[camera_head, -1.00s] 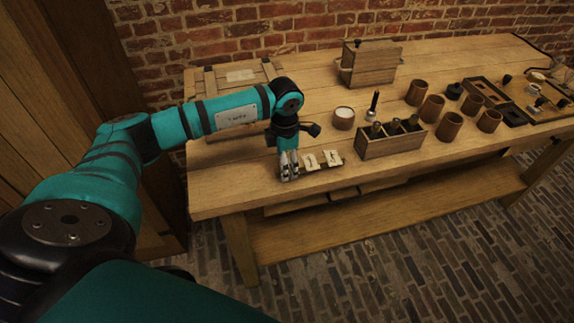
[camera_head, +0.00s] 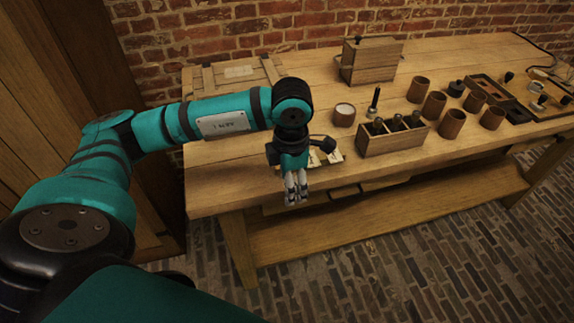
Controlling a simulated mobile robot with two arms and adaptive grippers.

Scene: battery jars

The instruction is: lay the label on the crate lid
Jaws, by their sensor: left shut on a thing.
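The slatted wooden crate lid (camera_head: 262,71) lies at the back left of the bench, partly hidden behind my left arm. A pale rectangle (camera_head: 239,71) shows on its face. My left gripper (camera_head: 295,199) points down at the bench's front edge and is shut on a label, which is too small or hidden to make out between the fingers. Pale labels (camera_head: 335,157) on a low dark holder lie just behind and right of the gripper, partly covered by it. My right gripper is not in view.
A round pot (camera_head: 344,116), a dark upright tool (camera_head: 374,102) and a wooden box of bottles (camera_head: 392,143) stand to the right. A closed wooden box (camera_head: 371,62) stands behind. Several brown jars (camera_head: 433,105) stand farther right. The bench's front left (camera_head: 225,180) is clear.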

